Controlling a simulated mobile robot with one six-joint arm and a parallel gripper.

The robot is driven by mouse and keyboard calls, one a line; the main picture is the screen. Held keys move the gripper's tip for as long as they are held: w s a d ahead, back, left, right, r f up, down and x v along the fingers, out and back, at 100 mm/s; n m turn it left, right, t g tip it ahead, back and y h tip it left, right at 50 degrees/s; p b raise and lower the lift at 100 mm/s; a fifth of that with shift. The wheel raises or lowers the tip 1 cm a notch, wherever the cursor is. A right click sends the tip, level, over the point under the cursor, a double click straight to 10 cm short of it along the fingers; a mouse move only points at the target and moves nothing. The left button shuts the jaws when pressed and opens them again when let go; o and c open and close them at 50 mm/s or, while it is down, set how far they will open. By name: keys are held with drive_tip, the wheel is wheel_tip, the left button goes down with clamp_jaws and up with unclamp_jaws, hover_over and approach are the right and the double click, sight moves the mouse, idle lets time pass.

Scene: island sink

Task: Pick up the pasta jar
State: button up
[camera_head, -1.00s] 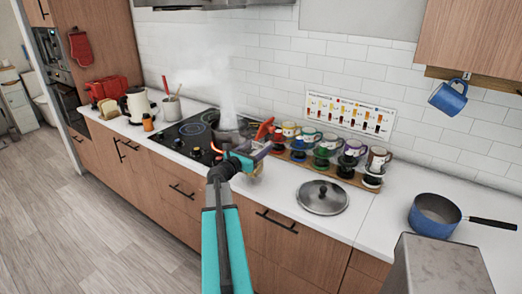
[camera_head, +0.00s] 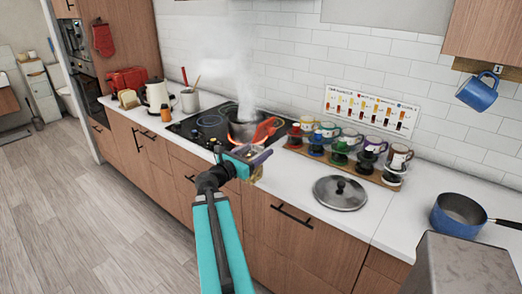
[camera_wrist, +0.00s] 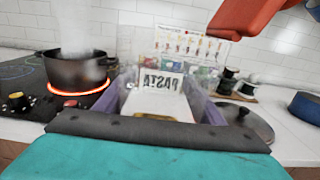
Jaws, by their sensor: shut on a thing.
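My gripper (camera_head: 246,158) is at the counter's front edge, to the right of the cooktop, with its arm coming up from below. In the wrist view its two purple fingers (camera_wrist: 110,98) close on the pasta jar (camera_wrist: 165,100), a clear container whose label reads PASTA mirrored. A gold-coloured part shows at the near end of the jar. In the head view only a small yellowish part of the jar (camera_head: 257,176) shows beneath the gripper; the rest is hidden. I cannot tell the jar's exact height above the counter.
A steaming dark pot (camera_head: 242,122) stands on a glowing burner of the cooktop (camera_head: 205,127), close behind the gripper. A row of mugs on a wooden rack (camera_head: 372,172), a lid (camera_head: 340,194) and a blue saucepan (camera_head: 459,214) lie to the right. Floor in front is clear.

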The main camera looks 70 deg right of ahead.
drive_tip(key=shift+w+a+r, duration=0.1)
drive_tip(key=shift+a, duration=0.05)
idle(0.6)
drive_tip(key=w+a+f+n+t, duration=0.3)
drive_tip(key=w+a+t, duration=0.1)
drive_tip(key=w+a, duration=1)
drive_tip(key=w+a+f+n+t, duration=0.2)
drive_tip(key=w+a+t, duration=0.2)
drive_tip(key=w+a, duration=0.9)
drive_tip(key=w+a+f+n+t+y, duration=0.1)
drive_tip(key=w+a+n+t, duration=0.1)
drive_tip(key=a, duration=1)
drive_tip(key=w+a+f+n+t+y, duration=0.1)
drive_tip(key=w+a+f+t, duration=0.1)
drive_tip(key=a, duration=1.1)
drive_tip(key=w+a+f+n+t+y, duration=0.1)
drive_tip(key=w+a+f+n+t, duration=0.1)
drive_tip(key=a, duration=1)
drive_tip(key=shift+w+a+n+t, duration=0.35)
drive_tip(key=shift+w+t, duration=0.25)
drive_tip(key=shift+t, duration=0.2)
drive_tip(key=shift+w, duration=0.1)
